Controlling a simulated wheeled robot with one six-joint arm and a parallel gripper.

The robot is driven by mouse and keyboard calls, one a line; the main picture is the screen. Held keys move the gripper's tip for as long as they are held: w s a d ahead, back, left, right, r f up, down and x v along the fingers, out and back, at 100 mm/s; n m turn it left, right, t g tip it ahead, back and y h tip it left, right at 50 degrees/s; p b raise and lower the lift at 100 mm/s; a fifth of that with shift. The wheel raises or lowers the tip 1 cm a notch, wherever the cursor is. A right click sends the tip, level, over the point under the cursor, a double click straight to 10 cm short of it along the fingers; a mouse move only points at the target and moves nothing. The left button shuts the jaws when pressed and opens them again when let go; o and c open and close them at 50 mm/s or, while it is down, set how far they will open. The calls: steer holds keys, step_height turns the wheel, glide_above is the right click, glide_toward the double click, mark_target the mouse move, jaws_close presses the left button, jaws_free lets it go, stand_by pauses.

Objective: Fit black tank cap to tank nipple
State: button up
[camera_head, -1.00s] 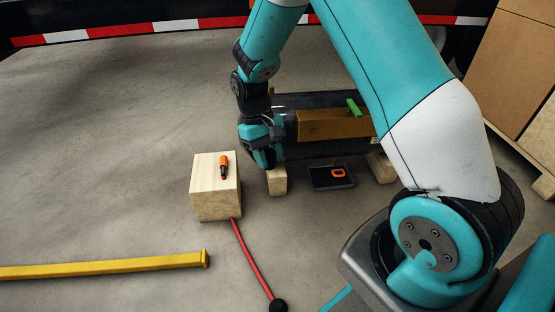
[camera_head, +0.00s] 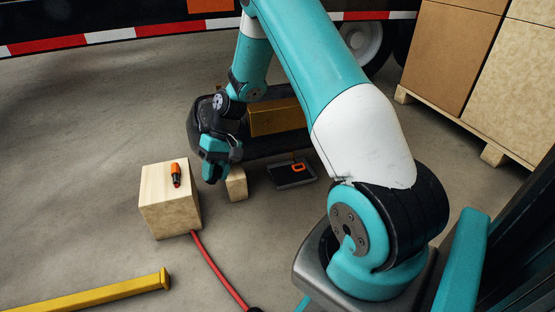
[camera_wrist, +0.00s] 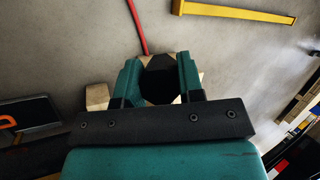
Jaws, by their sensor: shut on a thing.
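My gripper (camera_head: 215,172) is at the left end of the dark tank (camera_head: 265,147), between the wooden cube and a small wooden block. In the wrist view my gripper (camera_wrist: 160,76) has its two teal jaws closed on the sides of a black, angular-edged piece, which looks like the black tank cap (camera_wrist: 160,80). In the head view the cap is not clear behind the jaws. The tank lies on its side, partly hidden by my arm. I cannot make out the tank nipple, or tell whether the cap touches it.
A wooden cube (camera_head: 170,212) with an orange-and-black tool (camera_head: 176,174) stands left of my gripper. The small wooden block (camera_head: 236,184) is close on its right. A dark tray (camera_head: 290,180) holds an orange item. A red hose (camera_head: 216,268) and yellow bar (camera_head: 95,294) lie in front.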

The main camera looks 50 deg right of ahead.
steer(key=w+d+f+m+t+y+b, duration=0.2)
steer(key=d+f+m+t+b, duration=0.25)
steer(key=t, duration=0.25)
steer(key=s+d+r+m+t+h+b, duration=0.1)
steer(key=d+m+t+h+b, duration=0.3)
steer(key=d, duration=0.5)
steer(key=s+d+r+m+t+h+b, duration=0.1)
steer(key=d+m+t+h+b, duration=0.4)
steer(key=d, duration=0.5)
steer(key=shift+s+d+t+h+b, duration=0.2)
steer(key=shift+s+t+h+b, duration=0.2)
steer(key=shift+s+h+b, duration=0.45)
steer(key=shift+w+p, duration=0.2)
steer(key=shift+p, duration=0.2)
steer(key=shift+w+d+f+p, duration=0.1)
steer(key=shift+w+d+p, duration=0.4)
steer(key=shift+w+p, duration=0.25)
steer(key=shift+w+d+r+p, duration=0.1)
steer(key=shift+w+d+p, duration=0.45)
steer(key=shift+w, duration=0.35)
steer(key=shift+w+d+f+p, duration=0.1)
steer(key=shift+w+d+p, duration=0.35)
steer(key=shift+w+p, duration=0.3)
steer(key=shift+w+d, duration=0.25)
steer(key=shift+w, duration=0.25)
